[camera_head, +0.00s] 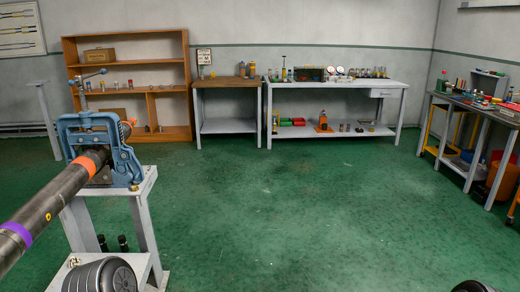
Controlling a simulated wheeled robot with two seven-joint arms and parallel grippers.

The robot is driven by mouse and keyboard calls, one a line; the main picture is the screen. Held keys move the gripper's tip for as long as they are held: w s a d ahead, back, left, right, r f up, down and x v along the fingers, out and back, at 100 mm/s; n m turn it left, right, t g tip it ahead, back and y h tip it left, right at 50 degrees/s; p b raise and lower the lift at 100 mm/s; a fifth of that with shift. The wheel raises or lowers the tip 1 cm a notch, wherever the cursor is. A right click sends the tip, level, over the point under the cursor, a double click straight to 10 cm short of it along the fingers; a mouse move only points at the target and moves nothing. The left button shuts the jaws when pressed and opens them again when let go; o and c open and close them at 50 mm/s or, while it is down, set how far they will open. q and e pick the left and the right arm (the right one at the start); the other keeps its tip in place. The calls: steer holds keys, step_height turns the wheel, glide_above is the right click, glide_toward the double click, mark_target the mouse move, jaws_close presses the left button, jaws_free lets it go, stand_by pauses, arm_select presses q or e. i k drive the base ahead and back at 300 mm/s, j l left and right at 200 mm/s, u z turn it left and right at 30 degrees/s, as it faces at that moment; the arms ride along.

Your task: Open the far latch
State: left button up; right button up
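A blue pipe vise (88,128) stands on a grey stand (147,185) at the left. A T-handle (90,76) rises above its top. A dark pipe (55,198) with orange and purple bands runs from the lower left edge into the vise. A curved blue side piece (125,158) is on the vise's right side and looks upright against the frame; whether it is the latch, and whether it is fastened, I cannot tell. Neither of my grippers shows in the head view.
Green floor (280,220) is clear in the middle. A wooden shelf (130,62), workbenches (335,84) and a side table (470,112) stand farther off.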

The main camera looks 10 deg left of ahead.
mark_target(135, 167)
steer(key=i+u, duration=0.1)
steer(key=i, duration=1.1)
steer(key=i+l, duration=0.25)
steer(key=i, duration=0.95)
steer(key=i+l+u, duration=0.15)
steer(key=i+u, duration=0.3)
steer(key=i+l+u, duration=0.3)
steer(key=i+u, duration=0.2)
steer(key=i+l+u, duration=0.45)
steer(key=i+l, duration=0.05)
steer(key=l, duration=0.05)
